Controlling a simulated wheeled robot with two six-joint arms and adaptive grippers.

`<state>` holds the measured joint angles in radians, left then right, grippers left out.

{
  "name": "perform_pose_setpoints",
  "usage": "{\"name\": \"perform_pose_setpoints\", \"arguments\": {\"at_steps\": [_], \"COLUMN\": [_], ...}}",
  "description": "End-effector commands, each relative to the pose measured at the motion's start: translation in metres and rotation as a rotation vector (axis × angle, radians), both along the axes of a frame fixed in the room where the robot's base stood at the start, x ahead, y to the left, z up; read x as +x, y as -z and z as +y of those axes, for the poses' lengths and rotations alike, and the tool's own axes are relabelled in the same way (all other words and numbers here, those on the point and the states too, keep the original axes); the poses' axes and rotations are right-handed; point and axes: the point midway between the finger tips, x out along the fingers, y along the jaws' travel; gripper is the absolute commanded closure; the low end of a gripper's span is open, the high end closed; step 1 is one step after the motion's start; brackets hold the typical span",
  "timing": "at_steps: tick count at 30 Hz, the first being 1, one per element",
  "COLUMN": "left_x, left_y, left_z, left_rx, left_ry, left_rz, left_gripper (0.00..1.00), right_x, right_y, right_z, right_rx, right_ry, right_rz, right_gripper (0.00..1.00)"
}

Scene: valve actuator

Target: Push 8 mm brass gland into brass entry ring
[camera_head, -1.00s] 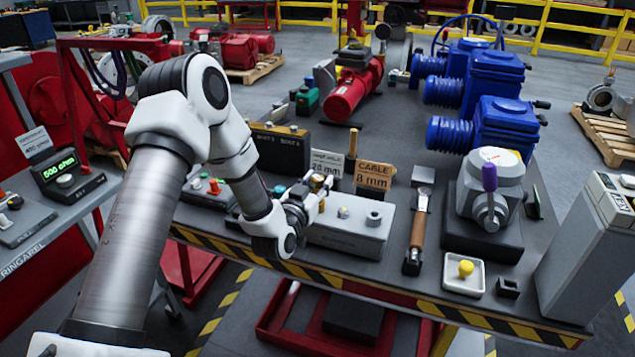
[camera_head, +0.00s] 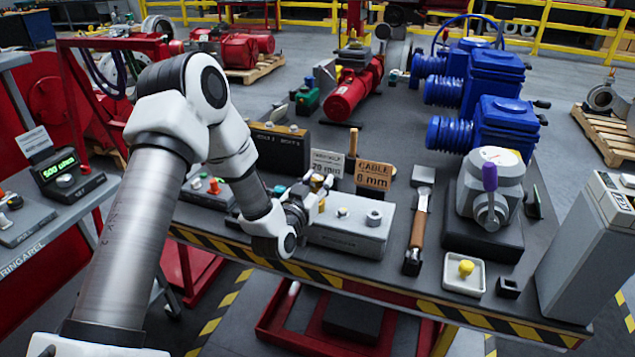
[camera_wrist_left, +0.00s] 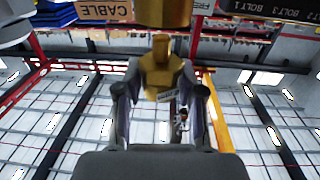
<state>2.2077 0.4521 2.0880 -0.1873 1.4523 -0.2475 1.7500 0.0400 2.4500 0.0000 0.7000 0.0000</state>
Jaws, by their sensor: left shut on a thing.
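My left gripper (camera_head: 320,184) is over the left end of a grey block (camera_head: 345,238) near the front of the bench. In the left wrist view the gripper (camera_wrist_left: 165,95) is shut on a faceted brass piece (camera_wrist_left: 163,70), which looks like the gland. A wider brass part (camera_wrist_left: 164,12) shows directly beyond it; I cannot tell whether the two touch or are one piece. In the head view a small brass spot (camera_head: 321,205) shows by the fingers, too small to tell as gland or entry ring. My right gripper is not in view.
A "CABLE 8 mm" sign (camera_head: 373,176) and a "20 mm" sign (camera_head: 327,163) stand behind the block. A wooden-handled tool (camera_head: 417,230) lies to its right. Further right are a grey actuator (camera_head: 490,185) and a white tray (camera_head: 464,275) with a yellow knob.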

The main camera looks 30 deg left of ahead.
Motion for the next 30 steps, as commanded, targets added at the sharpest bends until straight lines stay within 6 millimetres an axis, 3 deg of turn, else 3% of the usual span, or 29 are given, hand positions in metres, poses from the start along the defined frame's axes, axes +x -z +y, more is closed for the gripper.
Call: {"name": "perform_pose_setpoints", "arguments": {"at_steps": [30], "left_x": [0.0], "left_y": [0.016], "left_z": [0.0], "left_rx": [0.0], "left_ry": [0.0], "left_rz": [-0.001], "left_gripper": [0.97], "right_x": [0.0], "right_y": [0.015], "right_z": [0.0], "right_rx": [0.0], "right_ry": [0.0], "right_rz": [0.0], "right_gripper": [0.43]}}
